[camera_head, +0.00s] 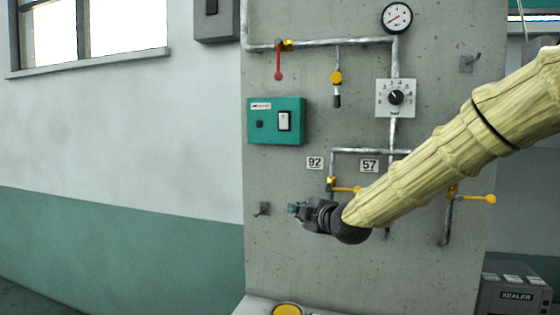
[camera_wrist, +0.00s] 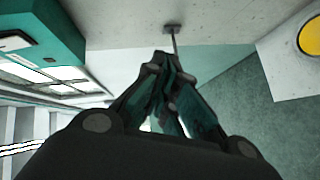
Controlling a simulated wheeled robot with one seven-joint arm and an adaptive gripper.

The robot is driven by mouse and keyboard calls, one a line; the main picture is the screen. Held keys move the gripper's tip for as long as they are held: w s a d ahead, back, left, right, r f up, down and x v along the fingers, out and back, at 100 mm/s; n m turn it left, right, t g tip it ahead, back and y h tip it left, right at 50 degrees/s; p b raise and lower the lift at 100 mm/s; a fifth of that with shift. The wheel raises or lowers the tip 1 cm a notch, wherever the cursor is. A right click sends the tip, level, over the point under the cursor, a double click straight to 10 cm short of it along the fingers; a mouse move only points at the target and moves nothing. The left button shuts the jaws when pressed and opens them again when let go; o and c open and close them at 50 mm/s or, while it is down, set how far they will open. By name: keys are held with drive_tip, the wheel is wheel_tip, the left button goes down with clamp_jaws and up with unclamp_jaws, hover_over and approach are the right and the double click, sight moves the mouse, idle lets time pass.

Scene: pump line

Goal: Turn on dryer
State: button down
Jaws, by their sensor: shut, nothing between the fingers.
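A green box (camera_head: 276,121) with a white rocker switch (camera_head: 285,121) and a small dark button is fixed to the concrete panel; it looks like the dryer control, though its label is too small to read. My gripper (camera_head: 293,209) is shut and empty, below the box and in front of the panel, apart from the switch. In the wrist view my gripper's fingertips (camera_wrist: 166,62) meet in the middle. A part of the green box (camera_wrist: 40,40) shows at the upper left there.
The concrete panel (camera_head: 300,260) carries pipes, a gauge (camera_head: 397,18), a dial (camera_head: 396,98), a red-handled valve (camera_head: 278,70) and yellow-handled valves (camera_head: 478,198). A small hook (camera_head: 262,209) is left of my gripper. A grey box (camera_head: 515,290) stands at lower right.

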wheel_tip(320, 180, up, 24)
drive_tip(key=s+a+n+t+y+p, duration=0.1)
drive_tip(key=s+n+t+y, duration=0.1)
drive_tip(key=n, duration=0.3)
drive_tip(key=shift+s+a+r+t, duration=0.2)
drive_tip(key=shift+s+a+t, duration=0.1)
drive_tip(key=shift+a, duration=0.05)
drive_tip(key=shift+w, duration=0.15)
drive_tip(key=p, duration=0.7)
approach(281, 115)
drive_tip(key=shift+w+a+r, duration=0.2)
drive_tip(key=shift+w+a, duration=0.6)
drive_tip(key=shift+w+a+r, duration=0.2)
drive_tip(key=shift+w+a, duration=0.55)
drive_tip(key=shift+w, duration=0.05)
drive_tip(key=shift+w+a+r, duration=0.15)
drive_tip(key=shift+w+a, duration=0.65)
drive_tip(key=shift+d, duration=0.1)
